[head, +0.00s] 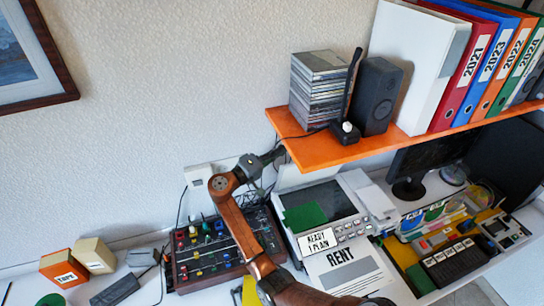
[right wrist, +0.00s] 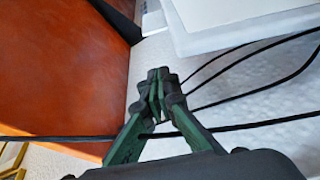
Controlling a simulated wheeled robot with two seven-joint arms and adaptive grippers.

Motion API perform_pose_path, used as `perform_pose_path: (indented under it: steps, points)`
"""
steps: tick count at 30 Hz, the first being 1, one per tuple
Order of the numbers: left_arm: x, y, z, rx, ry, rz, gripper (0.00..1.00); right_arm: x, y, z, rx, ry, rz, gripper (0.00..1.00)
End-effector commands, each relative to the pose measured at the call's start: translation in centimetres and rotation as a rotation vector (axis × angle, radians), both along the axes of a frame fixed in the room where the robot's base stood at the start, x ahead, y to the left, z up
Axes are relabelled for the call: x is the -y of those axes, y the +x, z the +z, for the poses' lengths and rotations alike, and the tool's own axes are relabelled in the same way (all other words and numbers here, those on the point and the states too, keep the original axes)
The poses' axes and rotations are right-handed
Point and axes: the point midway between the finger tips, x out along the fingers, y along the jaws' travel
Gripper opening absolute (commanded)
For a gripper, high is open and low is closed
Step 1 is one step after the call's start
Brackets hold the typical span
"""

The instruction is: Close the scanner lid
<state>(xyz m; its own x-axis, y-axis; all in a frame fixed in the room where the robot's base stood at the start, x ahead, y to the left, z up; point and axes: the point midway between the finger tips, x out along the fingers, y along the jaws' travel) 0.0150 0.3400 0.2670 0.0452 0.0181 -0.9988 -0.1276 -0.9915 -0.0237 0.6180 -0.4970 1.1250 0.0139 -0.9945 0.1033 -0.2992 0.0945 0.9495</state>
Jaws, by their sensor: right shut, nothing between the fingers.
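A green sheet (head: 305,217) lies on the glass. Its lid looks raised: a white panel (head: 300,177) stands behind the glass, partly under the shelf. My right gripper (head: 278,153) is shut and empty, just behind and left of this panel, by the shelf's left end. In the right wrist view the shut fingertips (right wrist: 158,85) are apart from a white panel (right wrist: 240,20), likely the lid. My left gripper is not in view.
An orange shelf (head: 375,148) with CD cases, a speaker and binders hangs above the scanner. It is close in the wrist view (right wrist: 60,65). Black cables (right wrist: 235,125) run past the fingers. A mixer (head: 215,255) stands left; a monitor (head: 430,160) stands right.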

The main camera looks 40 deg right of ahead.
Motion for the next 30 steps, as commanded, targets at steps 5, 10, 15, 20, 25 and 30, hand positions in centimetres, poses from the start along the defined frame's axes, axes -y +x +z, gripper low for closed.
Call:
perform_pose_path:
  steps: [5, 10, 15, 20, 25, 30]
  points:
    - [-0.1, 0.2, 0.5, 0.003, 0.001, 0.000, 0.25, 0.1, -2.1, -0.7, -0.001, 0.002, 0.000, 0.00]
    - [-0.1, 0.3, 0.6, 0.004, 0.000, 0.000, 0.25, -0.4, -3.3, -1.1, -0.001, 0.000, 0.000, 0.00]
    - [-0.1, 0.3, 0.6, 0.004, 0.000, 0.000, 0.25, -0.5, -3.7, -1.2, -0.001, -0.001, 0.000, 0.00]
    - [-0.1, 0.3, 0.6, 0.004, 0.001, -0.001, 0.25, -0.5, -3.6, -1.3, -0.001, -0.001, 0.000, 0.00]
    - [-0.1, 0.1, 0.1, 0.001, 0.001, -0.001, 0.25, -0.6, -4.0, -1.6, 0.014, -0.005, -0.001, 0.00]
    - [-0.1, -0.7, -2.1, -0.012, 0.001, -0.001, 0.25, -1.6, -5.9, -3.0, 0.102, -0.034, 0.004, 0.00]
